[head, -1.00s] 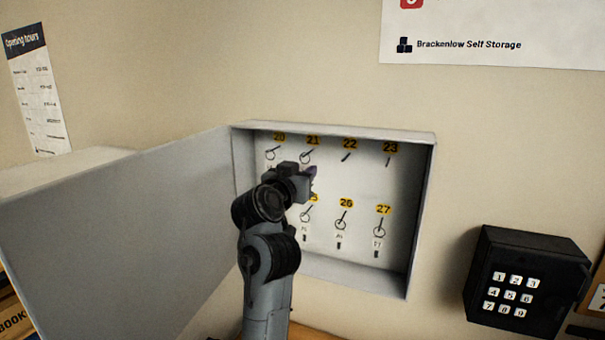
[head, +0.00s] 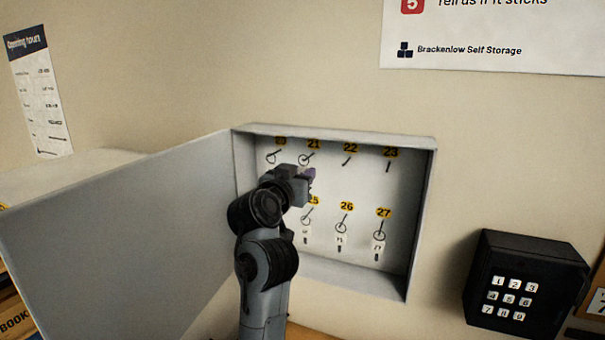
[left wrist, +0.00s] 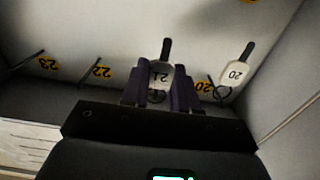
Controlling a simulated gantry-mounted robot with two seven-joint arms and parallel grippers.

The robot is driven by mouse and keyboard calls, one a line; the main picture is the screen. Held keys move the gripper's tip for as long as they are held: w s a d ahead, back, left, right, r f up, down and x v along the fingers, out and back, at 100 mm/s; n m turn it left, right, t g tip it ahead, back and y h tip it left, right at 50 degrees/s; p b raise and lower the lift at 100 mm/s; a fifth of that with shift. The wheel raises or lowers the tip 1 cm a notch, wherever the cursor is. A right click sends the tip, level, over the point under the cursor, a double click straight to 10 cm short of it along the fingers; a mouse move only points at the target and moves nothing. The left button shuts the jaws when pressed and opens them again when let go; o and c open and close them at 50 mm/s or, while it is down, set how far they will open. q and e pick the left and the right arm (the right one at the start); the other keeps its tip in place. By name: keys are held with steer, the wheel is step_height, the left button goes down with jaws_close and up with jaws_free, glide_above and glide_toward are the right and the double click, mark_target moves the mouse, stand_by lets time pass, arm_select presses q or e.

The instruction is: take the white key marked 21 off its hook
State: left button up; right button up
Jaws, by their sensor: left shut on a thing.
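The white key marked 21 (left wrist: 160,74) shows in the left wrist view, upside down, between the purple fingers of my left gripper (left wrist: 158,88). The fingers are shut on its white head, and its dark end sticks out beyond them. In the head view my left gripper (head: 308,174) is inside the cabinet, just below the yellow 21 label (head: 313,145). The key's ring (head: 304,160) shows at the hook under that label, above the fingers; the key itself is hidden there. My right gripper is in neither view.
The grey key cabinet (head: 340,131) has its door (head: 120,235) open to the left. The key marked 20 (left wrist: 235,72) hangs close beside my gripper. Hooks 22 (head: 347,161) and 23 (head: 388,167) are empty. Keys hang on the lower row. A black keypad box (head: 560,262) is at right.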

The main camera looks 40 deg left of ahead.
arm_select(q)
steer(key=p+v, duration=0.3)
steer(key=v, duration=0.4)
steer(key=shift+s, duration=0.25)
stand_by(0.5)
